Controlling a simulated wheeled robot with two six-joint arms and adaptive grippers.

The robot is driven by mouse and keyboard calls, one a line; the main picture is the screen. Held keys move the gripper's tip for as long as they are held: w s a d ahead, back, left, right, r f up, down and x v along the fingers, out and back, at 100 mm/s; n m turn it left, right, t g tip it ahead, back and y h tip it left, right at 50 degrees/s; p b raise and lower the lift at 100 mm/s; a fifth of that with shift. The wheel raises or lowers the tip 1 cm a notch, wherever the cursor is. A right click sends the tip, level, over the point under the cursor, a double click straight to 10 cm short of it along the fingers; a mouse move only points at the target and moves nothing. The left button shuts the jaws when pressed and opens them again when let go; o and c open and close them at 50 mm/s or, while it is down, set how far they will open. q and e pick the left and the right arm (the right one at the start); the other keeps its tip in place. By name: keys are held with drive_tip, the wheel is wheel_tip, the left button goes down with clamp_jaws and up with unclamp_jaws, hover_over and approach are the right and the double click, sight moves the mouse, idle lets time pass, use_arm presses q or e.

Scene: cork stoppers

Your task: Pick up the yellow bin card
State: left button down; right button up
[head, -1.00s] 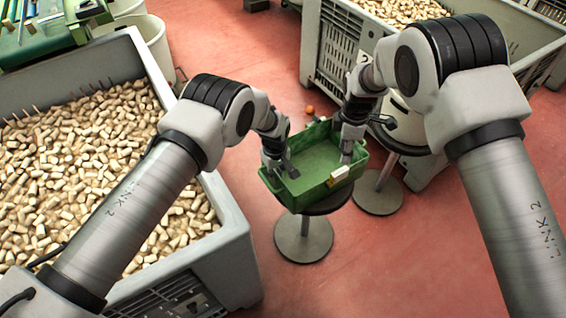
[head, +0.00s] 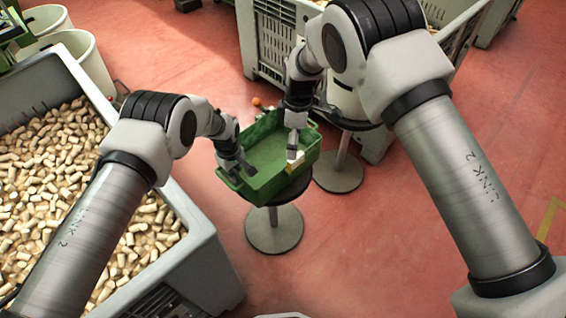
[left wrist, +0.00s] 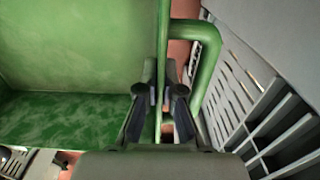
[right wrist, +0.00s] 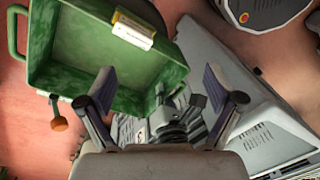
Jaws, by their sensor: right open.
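The yellow bin card (head: 294,157), pale with a yellow part, is on the right-hand wall of a green crate (head: 256,186). In the right wrist view the card (right wrist: 132,30) lies along the crate's rim, beyond my fingers. My right gripper (right wrist: 158,80) is open and empty, with the card ahead of it and nothing between the fingers. In the head view the right gripper (head: 297,132) hangs just above the card. The left fingertips (head: 236,166) are partly hidden in the head view.
The crate sits on a round stool (head: 274,232); a second stool (head: 338,173) stands behind. A large grey bin of corks (head: 200,240) is at left, another (head: 262,45) at the back. An orange knob (right wrist: 59,124) is near the crate. Red floor is clear at right.

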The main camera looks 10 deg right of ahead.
drive_tip(key=s+a+r+m+g+y, duration=0.35)
drive_tip(key=s+a+m+y, duration=0.5)
drive_tip(key=m, duration=0.35)
drive_tip(key=m+t+y, duration=0.5)
drive_tip(key=m+t, duration=1.4)
drive_tip(key=m, duration=1)
hover_over(298, 160)
drive_tip(key=s+r+v, duration=0.1)
drive_tip(key=v, duration=0.3)
wheel_tip(298, 160, down, 7)
drive_tip(key=s+d+f+m+h, duration=0.2)
drive_tip(key=s+d+f+h, duration=0.15)
drive_tip(key=f, duration=0.45)
drive_tip(key=shift+y, duration=0.4)
drive_tip(key=x, duration=1)
drive_tip(key=shift+s+r, duration=0.1)
drive_tip(key=shift+r, duration=0.05)
drive_tip(key=shift+w+a, duration=0.3)
drive_tip(key=c, duration=1.1)
